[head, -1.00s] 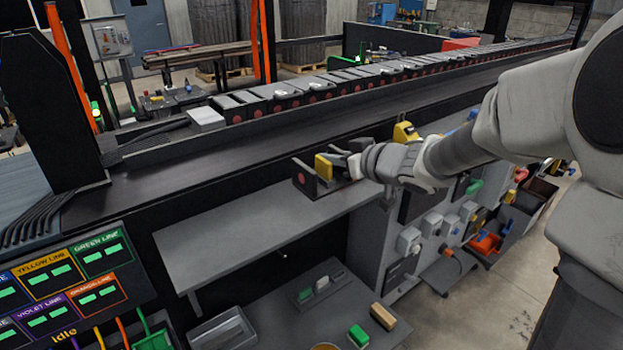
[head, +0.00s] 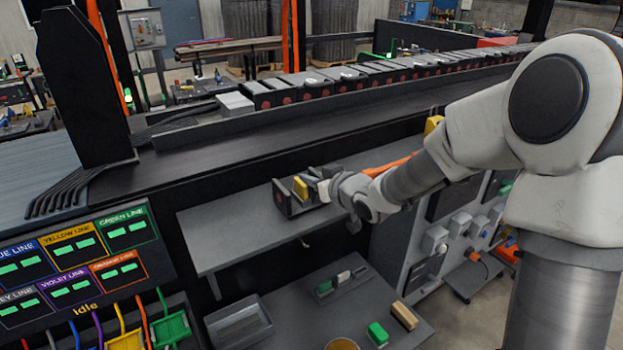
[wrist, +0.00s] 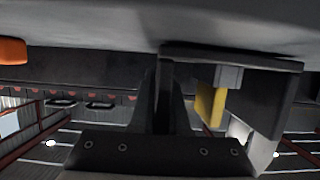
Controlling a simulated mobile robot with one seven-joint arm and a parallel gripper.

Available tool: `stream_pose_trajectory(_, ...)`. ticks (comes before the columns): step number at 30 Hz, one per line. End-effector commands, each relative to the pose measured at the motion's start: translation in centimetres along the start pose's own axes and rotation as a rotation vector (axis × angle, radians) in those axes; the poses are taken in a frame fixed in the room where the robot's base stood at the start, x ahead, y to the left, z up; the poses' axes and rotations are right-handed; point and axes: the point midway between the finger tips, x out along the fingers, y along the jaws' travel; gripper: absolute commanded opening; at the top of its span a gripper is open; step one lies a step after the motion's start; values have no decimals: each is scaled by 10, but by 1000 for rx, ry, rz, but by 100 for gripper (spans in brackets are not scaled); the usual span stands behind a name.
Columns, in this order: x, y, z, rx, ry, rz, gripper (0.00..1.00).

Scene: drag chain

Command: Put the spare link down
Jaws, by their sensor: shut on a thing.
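The spare link (head: 281,198) is a dark grey piece with upright side plates and a reddish round mark. A yellow block (head: 300,188) shows between its plates. My gripper (head: 318,190) is shut on the link from the right, at the grey shelf (head: 235,228) below the black counter. I cannot tell whether the link touches the shelf or hangs just above it. In the wrist view, the dark link (wrist: 278,85) and its yellow block (wrist: 208,105) fill the right middle. The fingertips are partly hidden there.
The black counter (head: 250,140) runs above and behind the shelf, with a chain of links (head: 330,82) along its back. The shelf's left part is clear. Lower down, a table holds a grey tray (head: 240,325), a green block (head: 378,333) and a tan block (head: 404,316).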

Motion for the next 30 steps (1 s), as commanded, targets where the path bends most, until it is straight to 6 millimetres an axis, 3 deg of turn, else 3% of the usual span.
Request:
stream_pose_trajectory(11, 2, 0, 5, 0, 1, 1, 0)
stream_pose_trajectory(12, 1, 0, 4, 0, 1, 1, 19)
stream_pose_trajectory(16, 1, 0, 3, 0, 1, 1, 42)
stream_pose_trajectory(30, -7, 1, 0, -1, 1, 2, 43)
